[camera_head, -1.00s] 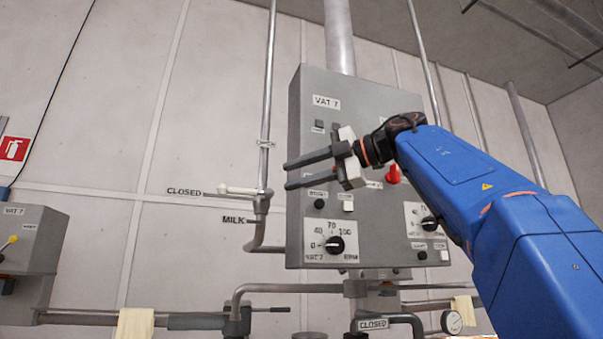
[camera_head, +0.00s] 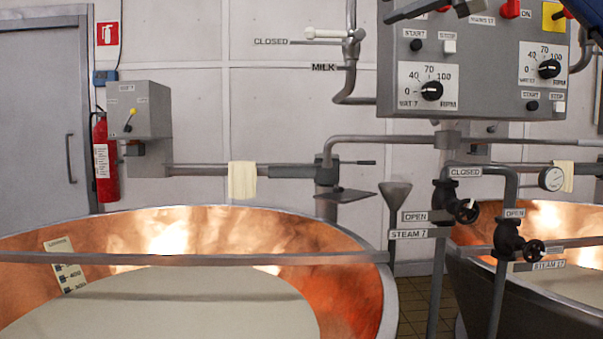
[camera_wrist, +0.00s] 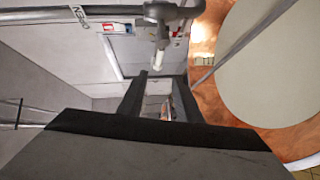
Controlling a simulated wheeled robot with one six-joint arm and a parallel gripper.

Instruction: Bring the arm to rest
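My gripper (camera_wrist: 163,80) shows in the wrist view with its two dark fingers apart and nothing held between them. In the head view only a dark part of it shows at the top edge, in front of the VAT 7 control panel (camera_head: 470,58); the rest of my arm is almost all out of the picture. In the wrist view a pipe and a white-handled valve (camera_wrist: 162,35) appear beyond the fingertips. I cannot tell the exact distance, but no contact shows.
A copper vat (camera_head: 345,265) with pale liquid fills the lower left; its rim also shows in the wrist view (camera_wrist: 212,20). A second vat (camera_head: 560,300) is at right. Steam valves (camera_head: 466,211) and pipes stand between them. A fire extinguisher (camera_head: 105,160) hangs by a door.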

